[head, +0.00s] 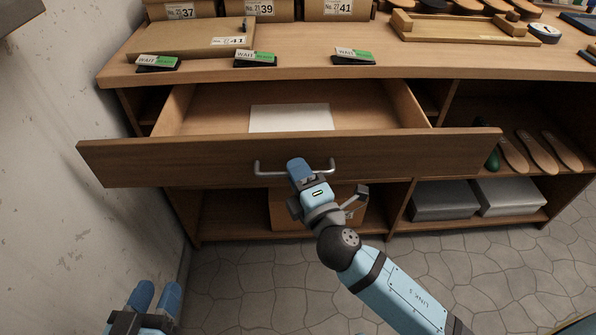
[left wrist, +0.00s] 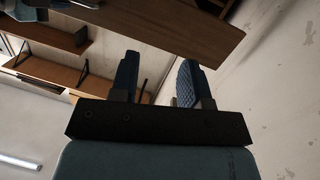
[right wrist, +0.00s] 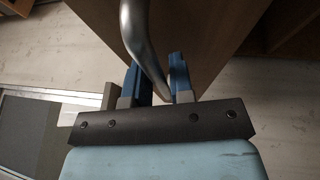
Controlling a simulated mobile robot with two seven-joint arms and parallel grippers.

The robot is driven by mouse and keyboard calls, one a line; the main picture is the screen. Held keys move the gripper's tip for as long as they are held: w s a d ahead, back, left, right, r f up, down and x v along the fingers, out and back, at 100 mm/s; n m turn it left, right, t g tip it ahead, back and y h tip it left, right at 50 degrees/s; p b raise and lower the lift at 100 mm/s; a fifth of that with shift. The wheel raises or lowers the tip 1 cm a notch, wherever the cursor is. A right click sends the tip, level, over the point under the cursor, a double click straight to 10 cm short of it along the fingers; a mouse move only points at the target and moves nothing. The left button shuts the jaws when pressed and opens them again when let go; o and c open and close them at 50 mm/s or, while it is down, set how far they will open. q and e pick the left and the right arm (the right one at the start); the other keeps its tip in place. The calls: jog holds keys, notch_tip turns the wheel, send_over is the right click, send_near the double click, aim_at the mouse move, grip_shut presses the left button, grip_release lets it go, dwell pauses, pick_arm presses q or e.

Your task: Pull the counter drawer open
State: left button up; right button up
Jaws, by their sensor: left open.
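The counter drawer (head: 290,160) stands pulled well out from under the counter top, its inside showing with a white sheet (head: 290,118) lying in it. Its metal bar handle (head: 268,170) is at the middle of the front and also crosses the right wrist view (right wrist: 138,30). My right gripper (head: 299,168) is at the handle; in the right wrist view its blue fingers (right wrist: 156,78) stand on either side of the bar, which fills the gap. My left gripper (head: 156,296) is open and empty at lower left, apart from the drawer.
The counter top (head: 300,72) bears shoe boxes, green-and-white cards and a wooden frame. Below right, shelves hold sandal soles (head: 545,150) and grey boxes (head: 445,200). A cardboard box (head: 345,215) stands under the drawer. A wall (head: 60,150) is close on the left.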

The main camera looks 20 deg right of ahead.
jog(key=shift+s+f, duration=0.15)
jog(key=shift+s, duration=0.1)
pick_arm(q)
jog(key=d+h+b, duration=0.1)
jog(key=b, duration=0.2)
jog(key=d+r+h+b, duration=0.1)
jog(key=b, duration=0.2)
jog(key=shift+w+d+r+m+t, duration=0.1)
jog(key=shift+r+m+t, duration=0.1)
jog(key=shift+m+t, duration=0.15)
pick_arm(e)
jog(key=v, duration=1.3)
jog(key=shift+s, duration=0.1)
